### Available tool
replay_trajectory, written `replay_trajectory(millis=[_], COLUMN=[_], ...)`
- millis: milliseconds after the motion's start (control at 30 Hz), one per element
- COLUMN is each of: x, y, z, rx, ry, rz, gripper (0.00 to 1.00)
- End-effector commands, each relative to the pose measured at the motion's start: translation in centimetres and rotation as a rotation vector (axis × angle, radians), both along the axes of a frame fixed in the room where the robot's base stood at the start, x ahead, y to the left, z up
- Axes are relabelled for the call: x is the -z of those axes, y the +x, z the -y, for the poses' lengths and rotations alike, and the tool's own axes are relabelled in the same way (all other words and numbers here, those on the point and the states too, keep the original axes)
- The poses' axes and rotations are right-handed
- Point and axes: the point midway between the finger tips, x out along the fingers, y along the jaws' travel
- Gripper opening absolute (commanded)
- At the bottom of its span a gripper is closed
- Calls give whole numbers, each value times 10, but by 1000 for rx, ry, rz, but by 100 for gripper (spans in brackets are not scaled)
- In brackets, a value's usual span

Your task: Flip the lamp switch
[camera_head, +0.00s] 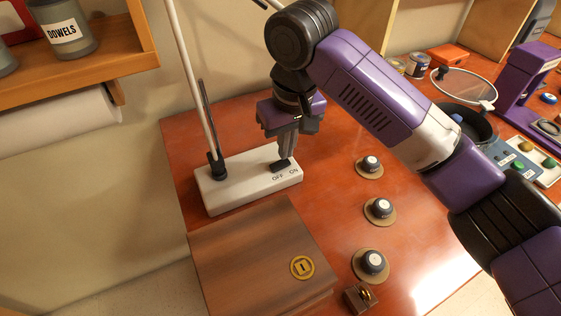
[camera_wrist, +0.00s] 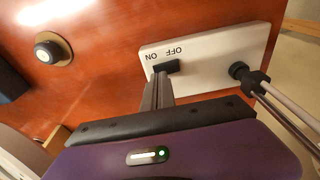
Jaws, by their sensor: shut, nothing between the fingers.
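The lamp base (camera_head: 238,187) is a white block on the red-brown table, marked OFF and ON. Its black rocker switch (camera_head: 281,166) sits beside those words. The lamp's pole (camera_head: 190,75) rises from the base's left part. My gripper (camera_head: 287,155) is shut and empty, pointing down with its fingertips right at the switch. In the wrist view the fingers (camera_wrist: 158,88) end at the black switch (camera_wrist: 167,67) on the white base (camera_wrist: 210,62). I cannot tell whether they touch it or which way it is tilted.
A wooden box (camera_head: 245,255) with a yellow emblem stands in front of the base. Several dark knobs (camera_head: 380,209) on round plates lie to the right. A button panel (camera_head: 525,160) and a round magnifier (camera_head: 468,88) are farther right. A shelf (camera_head: 110,62) hangs at upper left.

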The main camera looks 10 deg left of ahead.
Motion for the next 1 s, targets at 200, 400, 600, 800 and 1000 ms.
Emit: replay_trajectory(millis=[200,400,600,800,1000], x=[3,6,9,11,14], y=[0,0,0,0,0], z=[0,0,0,0,0], rx=[0,0,0,0,0], ry=[1,1,0,1,0], rz=[-1,-1,-1,-1,0], gripper=[0,0,0,0,0])
